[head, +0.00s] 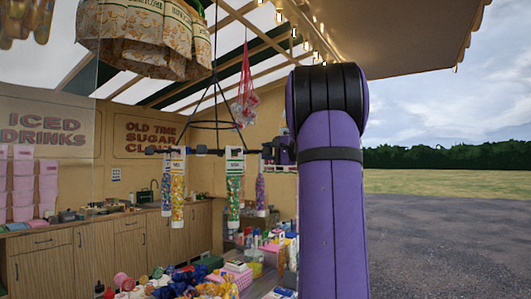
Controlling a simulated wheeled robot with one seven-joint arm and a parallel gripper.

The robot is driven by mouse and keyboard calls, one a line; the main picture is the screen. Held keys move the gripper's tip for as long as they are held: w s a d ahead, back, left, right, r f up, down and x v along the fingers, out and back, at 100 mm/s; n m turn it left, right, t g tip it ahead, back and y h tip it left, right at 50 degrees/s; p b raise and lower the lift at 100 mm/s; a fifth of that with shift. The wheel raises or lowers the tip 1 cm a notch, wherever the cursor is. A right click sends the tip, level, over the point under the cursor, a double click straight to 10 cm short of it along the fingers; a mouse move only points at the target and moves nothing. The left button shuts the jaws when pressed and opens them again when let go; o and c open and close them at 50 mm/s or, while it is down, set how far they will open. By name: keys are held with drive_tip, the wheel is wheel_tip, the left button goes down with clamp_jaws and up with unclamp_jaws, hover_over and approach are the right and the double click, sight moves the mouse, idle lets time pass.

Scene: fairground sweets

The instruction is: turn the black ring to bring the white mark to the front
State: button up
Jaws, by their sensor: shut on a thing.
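A black ring (213,152) hangs on dark lines under the awning and shows nearly edge-on. Tubes of coloured sweets hang from it: a yellow one (177,195), a green and red one (234,190) and a purple one (260,193) towards the right. My gripper (270,151) is at the right end of the ring, small and partly hidden behind my purple arm, and is shut on the ring. I cannot make out a white mark on the ring; my arm covers the area to the right.
A red net bag (245,95) hangs behind the ring, and printed bags (150,40) hang at upper left. Below, a counter is crowded with colourful sweets and boxes (215,285). Wooden cabinets (110,250) and pink tubs (22,185) stand at left. Open ground (440,240) lies right.

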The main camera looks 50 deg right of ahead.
drive_tip(key=w+d, duration=0.3)
drive_tip(key=d, duration=0.6)
drive_tip(key=shift+w, duration=0.35)
idle(0.3)
drive_tip(key=o, duration=0.7)
drive_tip(key=shift+s, duration=0.1)
drive_tip(key=s, duration=1)
drive_tip(key=shift+d, duration=0.3)
